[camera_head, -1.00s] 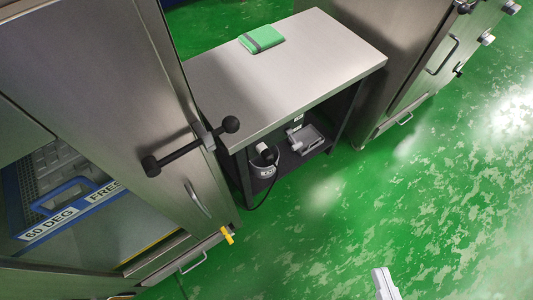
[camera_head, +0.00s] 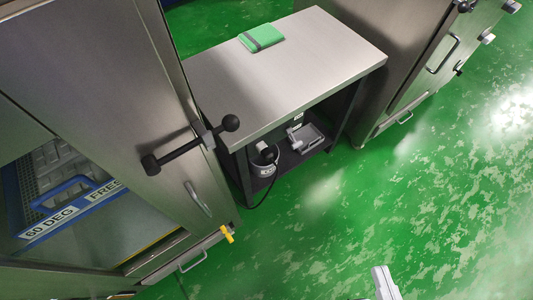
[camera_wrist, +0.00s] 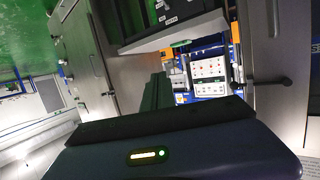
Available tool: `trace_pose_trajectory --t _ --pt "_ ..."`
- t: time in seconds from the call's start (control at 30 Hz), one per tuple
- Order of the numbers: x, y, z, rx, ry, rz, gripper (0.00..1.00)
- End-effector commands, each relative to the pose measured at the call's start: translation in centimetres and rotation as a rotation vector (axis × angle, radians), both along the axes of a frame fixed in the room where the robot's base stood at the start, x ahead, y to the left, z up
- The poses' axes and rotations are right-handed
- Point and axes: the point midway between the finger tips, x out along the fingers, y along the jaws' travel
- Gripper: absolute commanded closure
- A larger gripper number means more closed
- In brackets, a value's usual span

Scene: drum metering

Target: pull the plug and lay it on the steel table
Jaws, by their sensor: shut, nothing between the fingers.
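The steel table (camera_head: 300,85) stands in the middle of the head view, with a bare grey top apart from one green item.
A green notebook (camera_head: 261,38) lies at the table's far edge. A steel cabinet (camera_head: 105,110) with a black handle stands left. Green floor lies open at right.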

Motion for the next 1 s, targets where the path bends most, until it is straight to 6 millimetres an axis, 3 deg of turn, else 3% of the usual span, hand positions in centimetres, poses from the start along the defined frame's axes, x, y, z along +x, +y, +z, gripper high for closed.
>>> trace_pose_trajectory --t 0.33,0.5,0.6,0.8,1.0 --pt "0.0 0.0 0.0 0.0 0.0 0.0 1.0" --pt "0.3 0.1 -0.6 0.0 -0.009 0.004 0.67" --pt "1.9 0.1 -1.1 -0.002 -0.056 0.012 0.47" --pt "6.2 0.2 -4.7 -0.066 -0.156 0.047 0.46" --pt "11.0 0.7 -8.8 -0.306 -0.26 0.116 0.46"
